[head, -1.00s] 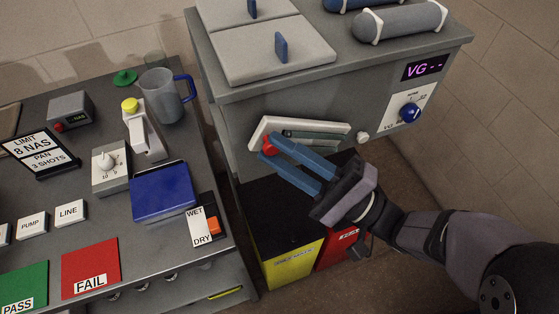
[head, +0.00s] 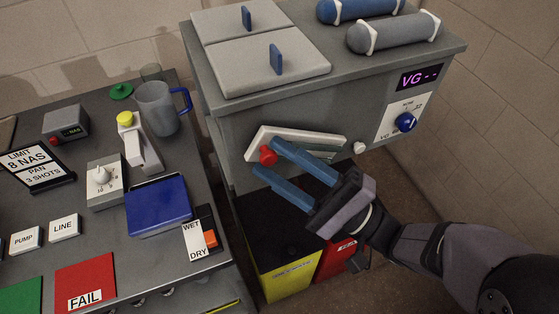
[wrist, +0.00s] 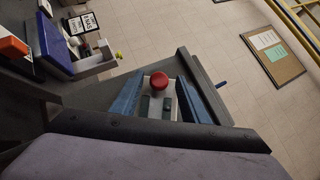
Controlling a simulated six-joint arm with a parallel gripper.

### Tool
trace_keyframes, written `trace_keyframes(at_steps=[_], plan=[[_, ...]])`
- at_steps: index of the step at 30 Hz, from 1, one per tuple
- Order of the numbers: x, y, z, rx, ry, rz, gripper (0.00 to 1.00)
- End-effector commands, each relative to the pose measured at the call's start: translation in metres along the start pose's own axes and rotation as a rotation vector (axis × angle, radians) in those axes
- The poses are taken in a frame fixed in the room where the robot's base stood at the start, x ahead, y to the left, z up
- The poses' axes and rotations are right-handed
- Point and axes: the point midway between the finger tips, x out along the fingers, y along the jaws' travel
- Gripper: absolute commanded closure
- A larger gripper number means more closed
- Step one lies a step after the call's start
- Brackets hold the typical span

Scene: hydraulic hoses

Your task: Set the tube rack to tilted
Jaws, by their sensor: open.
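On the front of the grey cabinet (head: 227,140) is a pale slanted panel (head: 318,136) with dark green slots and a red knob (head: 268,156) at its left end. It seems to be the tube rack; no tubes can be made out in it. My gripper (head: 266,158) is open, one blue finger above the knob and one below. In the wrist view the red knob (wrist: 158,81) stands between the two blue fingers (wrist: 158,92), with a gap visible on each side. The fingers hide part of the panel.
A small pale knob (head: 359,147) and a blue dial (head: 405,122) sit right of the panel. A yellow bin (head: 283,283) and a red bin (head: 333,262) stand below. A bench (head: 105,222) with a blue box (head: 158,205) and a jug (head: 158,108) is at left.

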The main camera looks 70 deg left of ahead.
Motion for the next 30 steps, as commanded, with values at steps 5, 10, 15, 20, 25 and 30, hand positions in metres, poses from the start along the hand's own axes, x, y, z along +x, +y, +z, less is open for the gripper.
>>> trace_keyframes(at_steps=[5, 10, 15, 20, 25, 30], plan=[[-0.012, 0.001, -0.002, -0.001, 0.003, 0.0, 0.59], [-0.035, 0.002, -0.003, -0.002, 0.005, -0.002, 0.59], [-0.058, 0.001, -0.002, -0.002, 0.004, -0.002, 0.59], [-0.07, 0.001, -0.001, -0.001, 0.001, -0.001, 0.59], [-0.073, 0.0, 0.0, 0.0, 0.0, -0.001, 0.59], [-0.073, 0.0, 0.0, 0.0, 0.0, -0.001, 0.59]])
